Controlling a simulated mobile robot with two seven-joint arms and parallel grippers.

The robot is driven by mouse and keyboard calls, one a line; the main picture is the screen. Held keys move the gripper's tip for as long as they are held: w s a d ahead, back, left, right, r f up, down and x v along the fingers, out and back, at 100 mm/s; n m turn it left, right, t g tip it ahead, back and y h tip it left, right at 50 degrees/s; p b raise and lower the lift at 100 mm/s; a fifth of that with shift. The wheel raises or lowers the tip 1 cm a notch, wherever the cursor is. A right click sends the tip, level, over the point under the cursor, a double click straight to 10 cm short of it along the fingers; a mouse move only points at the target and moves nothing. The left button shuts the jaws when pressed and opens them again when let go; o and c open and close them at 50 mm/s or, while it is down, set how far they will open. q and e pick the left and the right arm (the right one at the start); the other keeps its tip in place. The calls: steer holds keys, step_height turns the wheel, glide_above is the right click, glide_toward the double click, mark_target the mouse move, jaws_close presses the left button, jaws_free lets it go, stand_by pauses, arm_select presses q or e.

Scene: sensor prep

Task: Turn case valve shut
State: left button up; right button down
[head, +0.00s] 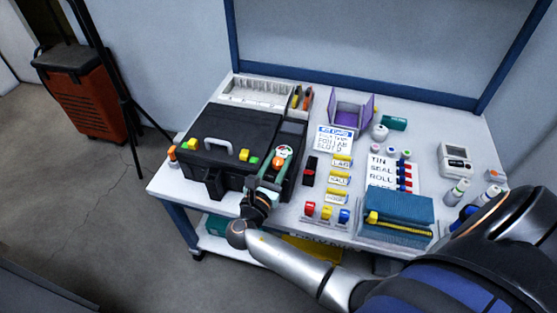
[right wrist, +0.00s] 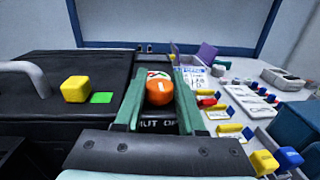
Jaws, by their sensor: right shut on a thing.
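The black case (head: 232,138) stands on the left half of the white table. Its valve has an orange knob (head: 278,163) on the right part of the lid, beside a round dial (head: 284,150) with white, red and green marks. My right gripper (head: 272,178) reaches in from the front, with its green fingers on either side of the knob. In the right wrist view the orange knob (right wrist: 159,92) sits between the fingers, which are shut on it. Lettering on the case below the knob is partly covered. My left gripper is not in view.
The case lid carries a grey handle (head: 219,149), a yellow block (head: 241,157) and a green square (head: 252,162). To the right are labelled cards, a purple folder (head: 350,110), a blue box (head: 398,212) and small bottles. An orange wheeled case (head: 82,92) stands on the floor.

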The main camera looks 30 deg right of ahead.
steer(key=shift+r, duration=0.1)
stand_by(0.4)
steer(key=c, duration=0.5)
jaws_free()
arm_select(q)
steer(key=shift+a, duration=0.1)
